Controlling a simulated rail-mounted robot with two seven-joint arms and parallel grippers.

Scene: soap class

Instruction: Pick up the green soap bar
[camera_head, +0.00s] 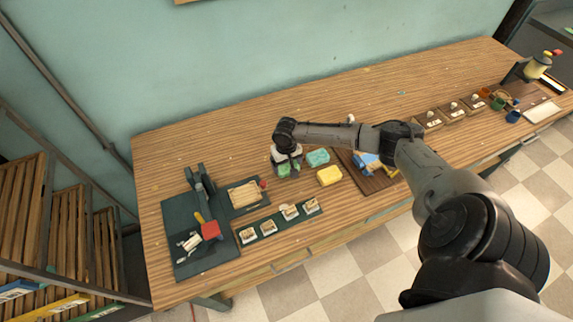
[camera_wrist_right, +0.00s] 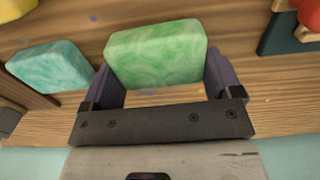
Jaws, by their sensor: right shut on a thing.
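The green soap bar (camera_wrist_right: 156,54) is a pale, marbled block between the two fingers of my right gripper (camera_wrist_right: 160,75) in the right wrist view. The fingers press on its two sides, so the gripper is shut on it. In the head view the green soap bar (camera_head: 284,170) shows only partly under my right gripper (camera_head: 287,163), over the middle of the table. I cannot tell whether it is clear of the tabletop. My left gripper is not in view.
A teal soap bar (camera_head: 318,157) and a yellow one (camera_head: 329,176) lie just right of my right gripper. A dark mat (camera_head: 191,261) with tools lies to the left. A brown board (camera_head: 372,184) lies to the right.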

